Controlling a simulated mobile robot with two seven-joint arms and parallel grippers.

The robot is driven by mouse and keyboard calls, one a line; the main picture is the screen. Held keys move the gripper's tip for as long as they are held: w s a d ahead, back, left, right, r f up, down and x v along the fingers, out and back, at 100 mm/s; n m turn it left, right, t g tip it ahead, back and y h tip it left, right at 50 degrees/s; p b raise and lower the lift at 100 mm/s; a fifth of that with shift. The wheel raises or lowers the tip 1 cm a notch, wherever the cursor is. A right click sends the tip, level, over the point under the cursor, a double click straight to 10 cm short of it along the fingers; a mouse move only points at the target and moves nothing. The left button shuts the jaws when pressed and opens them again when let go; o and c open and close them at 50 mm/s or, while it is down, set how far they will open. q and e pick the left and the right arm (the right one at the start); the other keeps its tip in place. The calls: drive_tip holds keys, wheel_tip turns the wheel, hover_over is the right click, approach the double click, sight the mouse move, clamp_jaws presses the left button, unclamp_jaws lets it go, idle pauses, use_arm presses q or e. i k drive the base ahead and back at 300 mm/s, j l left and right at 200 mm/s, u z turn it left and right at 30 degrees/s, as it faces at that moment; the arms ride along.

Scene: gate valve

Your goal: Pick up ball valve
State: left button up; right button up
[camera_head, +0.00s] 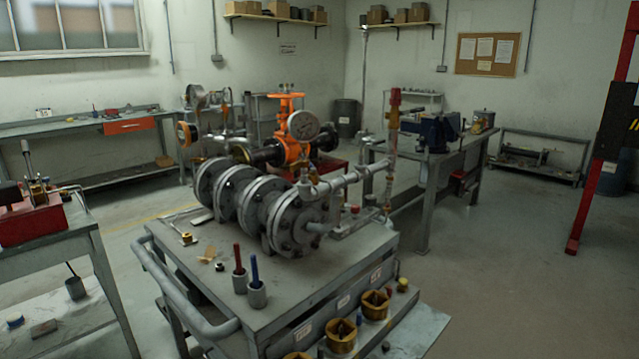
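A small brass-coloured fitting (187,238), which may be the ball valve, lies on the left part of the grey cart's top (215,285). A second small brass-and-tan piece (208,254) lies just in front of it. Both are too small to identify surely. An orange gate valve (290,145) with a round gauge (303,124) stands on the pipe assembly behind the large grey flanges (262,208). Neither of my grippers is in view.
Two cups with a red and a blue handle (257,294) stand at the cart's front. A bench with a red box (35,220) stands left. Floor at right is clear.

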sight(313, 177)
drive_tip(key=l+z, duration=0.2)
drive_tip(key=i+l+z, duration=0.15)
drive_tip(key=l, duration=0.3)
drive_tip(key=i+l+z, duration=0.2)
drive_tip(key=l, duration=0.25)
drive_tip(key=i+l+z, duration=0.15)
drive_tip(key=i+l, duration=0.15)
drive_tip(key=i+l+z, duration=0.55)
drive_tip(key=i, duration=0.25)
drive_tip(key=i+l+z, duration=0.1)
drive_tip(key=i, duration=1)
drive_tip(key=i+u, duration=0.35)
drive_tip(key=i, duration=0.15)
drive_tip(key=i+u, duration=0.85)
drive_tip(key=i+l+u, duration=0.15)
drive_tip(key=i+u, duration=0.2)
drive_tip(key=u, duration=0.15)
